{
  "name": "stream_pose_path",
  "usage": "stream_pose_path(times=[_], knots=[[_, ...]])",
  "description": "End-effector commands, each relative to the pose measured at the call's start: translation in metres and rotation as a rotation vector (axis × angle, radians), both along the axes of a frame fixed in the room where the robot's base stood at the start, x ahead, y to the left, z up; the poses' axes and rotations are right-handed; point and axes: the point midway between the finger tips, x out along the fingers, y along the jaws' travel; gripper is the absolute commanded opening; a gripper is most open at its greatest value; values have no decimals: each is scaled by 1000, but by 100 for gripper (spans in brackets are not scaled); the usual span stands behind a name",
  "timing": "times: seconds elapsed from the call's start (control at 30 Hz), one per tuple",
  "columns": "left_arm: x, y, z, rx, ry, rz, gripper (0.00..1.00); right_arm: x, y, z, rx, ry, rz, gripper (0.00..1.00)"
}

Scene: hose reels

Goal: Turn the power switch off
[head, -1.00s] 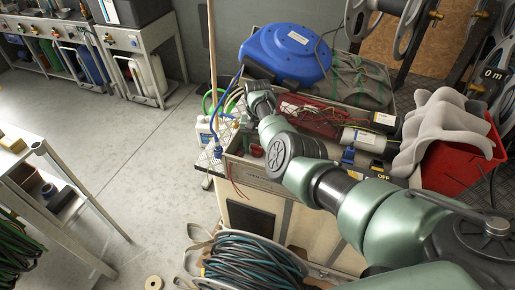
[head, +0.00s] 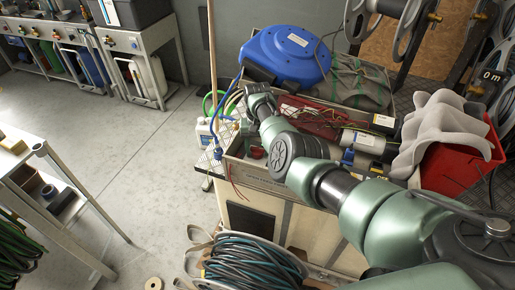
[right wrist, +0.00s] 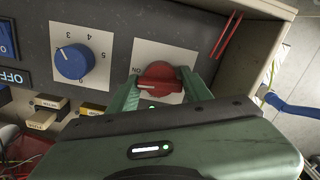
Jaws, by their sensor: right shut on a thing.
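The power switch is a red rotary knob (right wrist: 158,76) on a light square plate on a dark panel. An ON mark shows on the plate at its upper left, and a white mark shows at the knob's lower left end. My right gripper (right wrist: 160,86) is shut on the red knob, one green finger on each side. In the head view my right arm reaches over the cart, and the fingers and the knob cannot be made out. My left gripper is not in view.
A blue dial (right wrist: 75,62) sits beside the switch, with an OFF label (right wrist: 14,77) farther left. The cart carries a blue hose reel (head: 288,54), grey folded padding (head: 438,130) and a red bin (head: 462,160). A coiled hose (head: 252,264) stands in front. Open floor lies left.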

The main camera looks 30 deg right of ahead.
Motion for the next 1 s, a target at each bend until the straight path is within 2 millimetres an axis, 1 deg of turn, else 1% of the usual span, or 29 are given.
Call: stream_pose_path(times=[0.4, 1.0], knots=[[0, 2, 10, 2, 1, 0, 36, 0, 0, 1, -2, 1, 370, 8], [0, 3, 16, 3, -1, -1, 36, 0, 0, 0, -1, 0, 940, 8]])
